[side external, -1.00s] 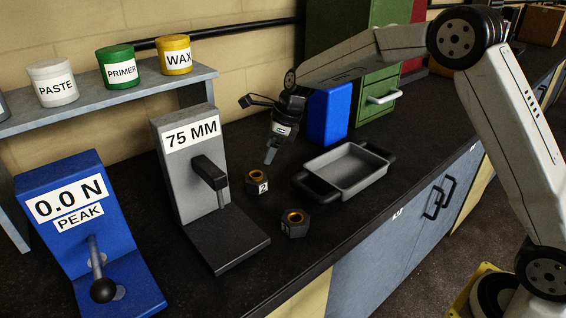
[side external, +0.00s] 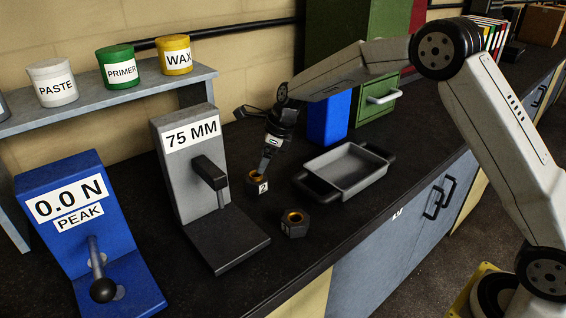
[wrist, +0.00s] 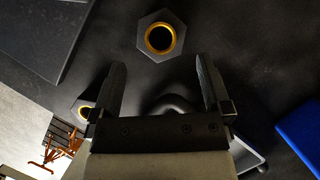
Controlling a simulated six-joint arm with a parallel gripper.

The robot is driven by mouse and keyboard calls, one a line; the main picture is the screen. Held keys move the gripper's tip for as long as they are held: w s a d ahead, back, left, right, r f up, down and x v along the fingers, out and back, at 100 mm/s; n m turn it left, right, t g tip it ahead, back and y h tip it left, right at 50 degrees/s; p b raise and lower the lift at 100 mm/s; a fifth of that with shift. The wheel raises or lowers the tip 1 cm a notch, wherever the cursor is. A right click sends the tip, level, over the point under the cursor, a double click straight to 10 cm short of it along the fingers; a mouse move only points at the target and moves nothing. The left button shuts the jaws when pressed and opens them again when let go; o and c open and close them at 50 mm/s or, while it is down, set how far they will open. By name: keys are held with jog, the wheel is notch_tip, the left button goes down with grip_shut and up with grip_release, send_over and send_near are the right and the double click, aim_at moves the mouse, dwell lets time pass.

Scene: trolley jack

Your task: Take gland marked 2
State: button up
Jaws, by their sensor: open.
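The gland marked 2 (side external: 257,187) is a dark hex nut with a brass-coloured bore, standing on the black bench top. In the wrist view a hex gland (wrist: 143,30), by its position the same one, lies just beyond and between the fingertips; its label does not show there. My gripper (side external: 264,168) points down close above it. In the wrist view my gripper (wrist: 160,66) has its fingers spread with nothing between them. A second similar gland (side external: 294,230) sits nearer the bench edge; its marking is not readable. It also shows beside the left finger (wrist: 80,106).
A grey tray with black handles (side external: 347,185) stands right of the glands. A grey 75 MM stand (side external: 190,180) is to the left, with a blue 0.0 N stand (side external: 50,190) beyond. A blue block (side external: 328,115) stands behind.

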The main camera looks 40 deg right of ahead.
aim_at(256, 183)
jog(key=shift+x, duration=2.2)
grip_shut()
jog(key=shift+w+r, duration=0.1)
